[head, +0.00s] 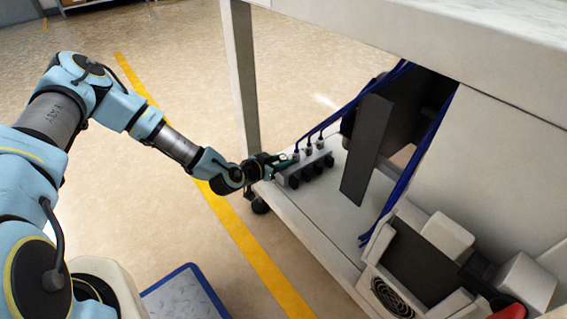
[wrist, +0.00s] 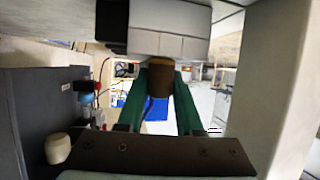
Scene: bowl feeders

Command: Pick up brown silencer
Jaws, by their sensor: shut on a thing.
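The brown silencer (wrist: 160,82) is a short brown cylinder in the middle of the wrist view. My gripper (wrist: 160,76) has its two green fingers on either side of it, shut on it. The silencer's upper end meets the underside of a light grey block (wrist: 170,42); I cannot tell whether it is still joined to it. In the head view my gripper (head: 284,161) is at the near left end of a grey valve block (head: 303,169) on the lower shelf. The silencer cannot be made out there.
A table leg (head: 243,75) stands just behind my gripper, and the tabletop (head: 440,45) overhangs the shelf (head: 318,225). Blue hoses (head: 355,102) rise from the valve block. A dark panel (head: 367,150) stands to its right. The floor at left is open.

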